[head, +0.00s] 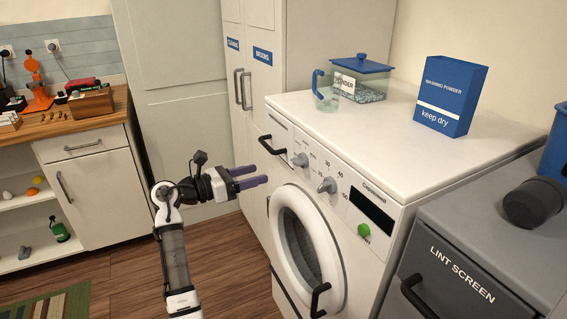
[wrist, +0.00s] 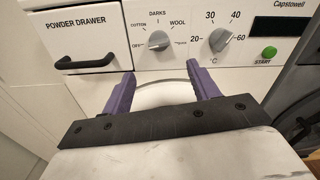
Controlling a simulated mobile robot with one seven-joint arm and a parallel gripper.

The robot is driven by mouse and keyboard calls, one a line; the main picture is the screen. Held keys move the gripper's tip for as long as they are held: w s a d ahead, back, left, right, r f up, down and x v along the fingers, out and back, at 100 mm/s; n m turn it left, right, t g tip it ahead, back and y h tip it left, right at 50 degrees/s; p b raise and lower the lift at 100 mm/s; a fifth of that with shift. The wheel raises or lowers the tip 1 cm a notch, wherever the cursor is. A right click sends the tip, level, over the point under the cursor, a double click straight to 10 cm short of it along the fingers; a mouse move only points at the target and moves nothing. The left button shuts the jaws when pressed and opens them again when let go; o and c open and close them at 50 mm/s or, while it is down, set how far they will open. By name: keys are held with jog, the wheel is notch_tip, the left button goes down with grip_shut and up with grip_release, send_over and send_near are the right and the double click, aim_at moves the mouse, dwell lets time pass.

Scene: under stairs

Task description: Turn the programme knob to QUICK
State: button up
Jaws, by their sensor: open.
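The programme knob (wrist: 158,41) is a small grey dial on the white washing machine's panel. In the head view the programme knob (head: 300,160) is the left one of two dials. My gripper (head: 263,174) is open and empty, its purple fingers pointing at the machine's front, apart from the knob. In the wrist view my gripper (wrist: 161,70) has its fingertips below the knob, one to each side.
The powder drawer handle (wrist: 86,63) juts out left of the knob. The temperature knob (wrist: 221,39) and green START button (wrist: 269,52) lie to the right. The round door (head: 306,246) is below. A jug (head: 326,92) and powder box (head: 449,97) stand on top.

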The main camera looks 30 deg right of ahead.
aim_at(299, 161)
jog(key=d+p, duration=0.2)
jog(key=d, duration=0.9)
jog(key=shift+s, duration=0.25)
jog(key=shift+d, duration=0.1)
jog(key=shift+c, duration=0.4)
jog(key=c, duration=0.9)
